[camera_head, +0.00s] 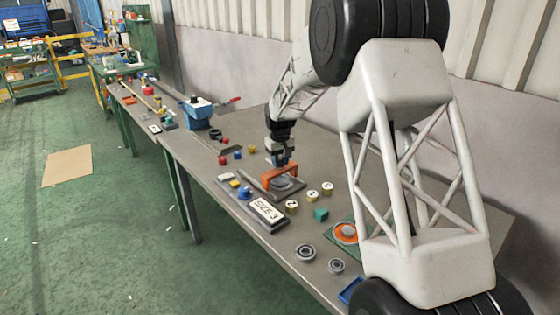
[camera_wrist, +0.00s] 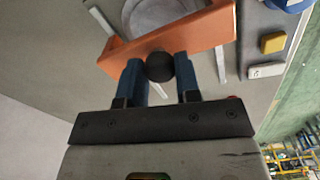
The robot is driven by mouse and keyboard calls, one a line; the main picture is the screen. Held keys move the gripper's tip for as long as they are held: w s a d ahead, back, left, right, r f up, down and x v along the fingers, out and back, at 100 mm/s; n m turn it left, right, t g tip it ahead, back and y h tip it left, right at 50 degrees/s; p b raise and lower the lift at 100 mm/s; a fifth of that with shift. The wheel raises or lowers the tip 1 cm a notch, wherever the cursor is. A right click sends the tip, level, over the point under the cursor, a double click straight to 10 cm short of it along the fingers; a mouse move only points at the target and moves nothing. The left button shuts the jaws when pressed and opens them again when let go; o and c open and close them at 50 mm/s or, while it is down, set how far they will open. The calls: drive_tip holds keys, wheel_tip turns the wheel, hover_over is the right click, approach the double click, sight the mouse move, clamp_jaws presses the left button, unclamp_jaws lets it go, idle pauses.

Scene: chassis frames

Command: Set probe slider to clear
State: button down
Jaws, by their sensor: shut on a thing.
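An orange bridge-shaped slider (camera_head: 280,174) stands over a grey plate (camera_head: 292,193) with a round grey part under it, near the middle of the table. In the wrist view the orange bridge (camera_wrist: 190,38) crosses the upper picture, with a black round knob (camera_wrist: 159,66) on its near side. My gripper (camera_head: 281,160) is at the bridge from above. In the wrist view its blue fingers (camera_wrist: 159,80) are shut on the knob, one on each side. The pale round part (camera_wrist: 155,14) lies beyond the bridge. I cannot make out a clear mark.
A "SIZE 3" sign (camera_head: 268,211) and a blue knob (camera_head: 245,193) are left of the plate. Numbered round pieces (camera_head: 312,196) and a green cube (camera_head: 321,214) are at its right. My arm hides part of the right table.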

drive_tip(key=w+a, duration=0.9)
drive_tip(key=shift+w+a, duration=0.25)
drive_tip(key=shift+w, duration=0.05)
drive_tip(key=shift+r, duration=0.1)
drive_tip(key=c, duration=0.8)
unclamp_jaws()
drive_tip(key=shift+r, duration=3.85)
drive_tip(key=shift+s+d, duration=0.1)
